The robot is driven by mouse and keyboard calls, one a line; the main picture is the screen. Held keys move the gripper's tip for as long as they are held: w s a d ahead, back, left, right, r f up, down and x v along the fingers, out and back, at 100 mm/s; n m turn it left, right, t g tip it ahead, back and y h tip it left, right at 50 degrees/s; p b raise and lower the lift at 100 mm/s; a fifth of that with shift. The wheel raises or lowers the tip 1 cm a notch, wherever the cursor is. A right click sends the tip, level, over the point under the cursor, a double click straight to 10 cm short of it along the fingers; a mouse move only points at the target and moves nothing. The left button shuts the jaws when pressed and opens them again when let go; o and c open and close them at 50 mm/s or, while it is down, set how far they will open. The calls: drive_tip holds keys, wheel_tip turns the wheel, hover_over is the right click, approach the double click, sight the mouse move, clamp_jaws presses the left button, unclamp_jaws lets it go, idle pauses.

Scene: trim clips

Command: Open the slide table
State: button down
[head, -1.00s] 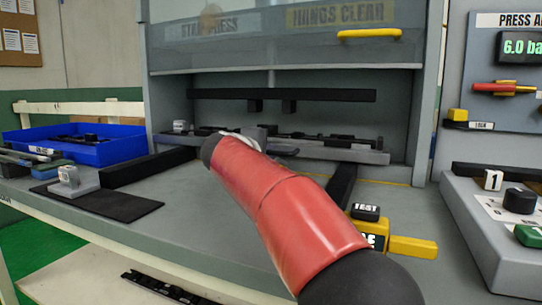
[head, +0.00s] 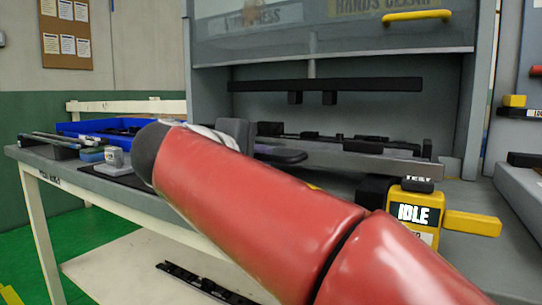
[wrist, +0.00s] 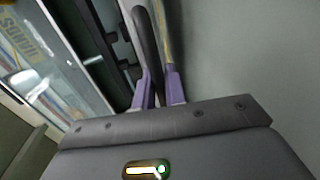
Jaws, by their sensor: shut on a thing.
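The slide table (head: 365,163) is a long grey plate with dark parts on top, low in the opening of the grey press cabinet. My gripper (head: 282,154) is at its front, left of its middle, partly hidden behind my red arm. In the wrist view, the two purple-based fingers of my gripper (wrist: 158,92) are close together, shut on the front of the slide table.
A yellow box (head: 415,212) marked IDLE, with a black TEST button (head: 418,180), stands right of my arm. A blue tray (head: 95,127) lies at the left on the bench. A clear guard with a yellow handle (head: 416,15) hangs above. Green floor shows at left.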

drive_tip(key=shift+s+a, duration=0.25)
drive_tip(key=shift+s, duration=0.05)
drive_tip(key=c, duration=1.5)
unclamp_jaws()
drive_tip(key=v, duration=0.7)
drive_tip(key=shift+s+a+p, duration=0.2)
drive_tip(key=shift+s+p, duration=0.1)
drive_tip(key=shift+p, duration=0.05)
